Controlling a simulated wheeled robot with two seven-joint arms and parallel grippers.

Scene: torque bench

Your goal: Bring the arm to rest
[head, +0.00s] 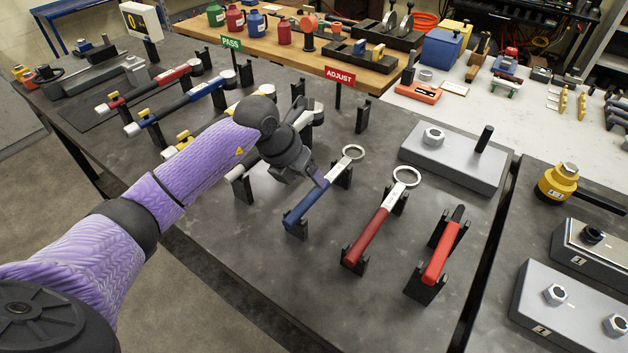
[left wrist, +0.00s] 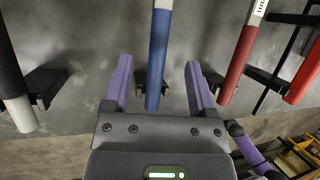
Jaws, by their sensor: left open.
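My left gripper (head: 318,180) reaches in from the left over the bench. It is open, close to the blue-handled wrench (head: 304,210), which lies on black holders with its ring end pointing away. In the left wrist view the two purple fingers of my left gripper (left wrist: 159,78) stand apart, one on each side of the blue handle (left wrist: 158,55), with gaps beside it. Whether the fingers are above the handle or level with it is unclear. My right gripper does not show.
A red-handled ring wrench (head: 368,236) and a shorter red tool (head: 440,254) rest in holders to the right. PASS (head: 231,42) and ADJUST (head: 340,76) signs stand behind. Several wrenches lie on holders at left. A grey block (head: 455,160) with a nut sits back right.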

